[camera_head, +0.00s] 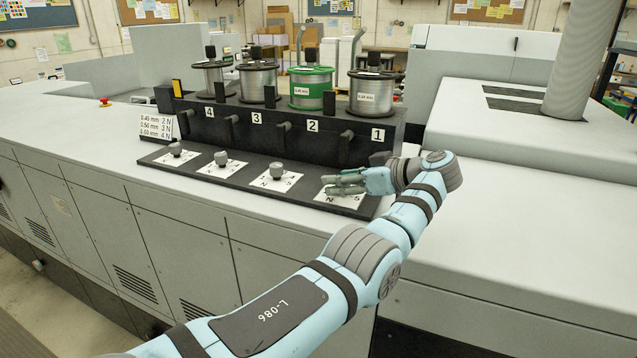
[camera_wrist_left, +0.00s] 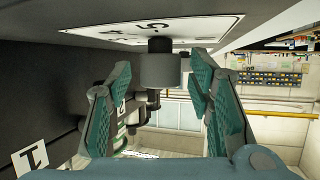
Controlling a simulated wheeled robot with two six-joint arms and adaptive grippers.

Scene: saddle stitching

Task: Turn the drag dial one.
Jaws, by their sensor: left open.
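Drag dial one, a grey cylindrical knob, shows in the left wrist view (camera_wrist_left: 160,70), standing on its white scale plate (camera_wrist_left: 205,24). In the head view the plate (camera_head: 350,201) lies below spool number 1, and my gripper hides most of the dial. My left gripper (camera_head: 343,183) reaches over the plate from the right, fingers pointing left. In the left wrist view its green-padded fingers (camera_wrist_left: 160,85) are open on both sides of the dial, with visible gaps, so they do not appear to touch it. My right gripper is not in view.
Dials two (camera_head: 277,170), three (camera_head: 221,158) and four (camera_head: 176,148) stand in a row to the left. Behind them rises a black stand (camera_head: 270,140) with numbered wire spools. A wire-size sign (camera_head: 156,127) stands at its left end. The pale machine top (camera_head: 480,215) is clear at right.

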